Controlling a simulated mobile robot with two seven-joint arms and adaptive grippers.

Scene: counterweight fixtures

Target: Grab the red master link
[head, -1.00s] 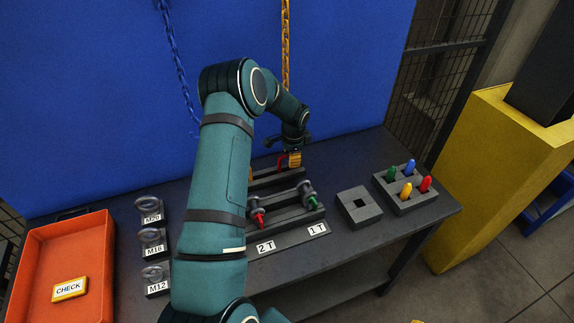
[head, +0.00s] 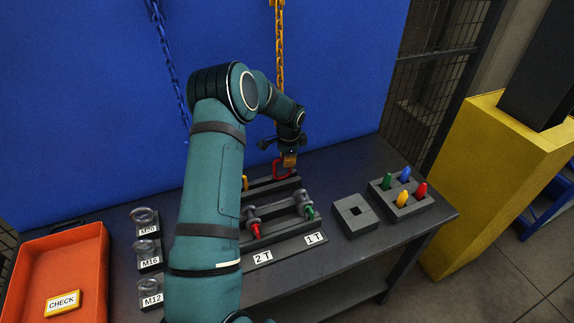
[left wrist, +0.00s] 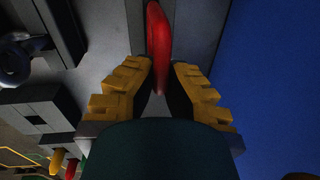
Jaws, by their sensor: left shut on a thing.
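The red master link (head: 280,171) is a rounded red loop at the back of the table, just above or at the rear dark rack (head: 268,186); I cannot tell whether it touches the rack. My left gripper (head: 289,159), with yellow ridged fingers, is shut on the link and comes at it from above. In the left wrist view, the red link (left wrist: 158,40) sticks out beyond the tips of the yellow fingers (left wrist: 161,72). A yellow piece (head: 245,183) at the rack is partly hidden by my arm. My right gripper is not in view.
Red and green-pinned shackles (head: 282,205) lie in front, by the 2 T and 1 T labels. A square holed block (head: 355,216) and a block of coloured pegs (head: 384,207) stand right. Eyebolts (head: 147,250) and an orange tray (head: 95,255) are left. Chains hang behind, one yellow (head: 279,50).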

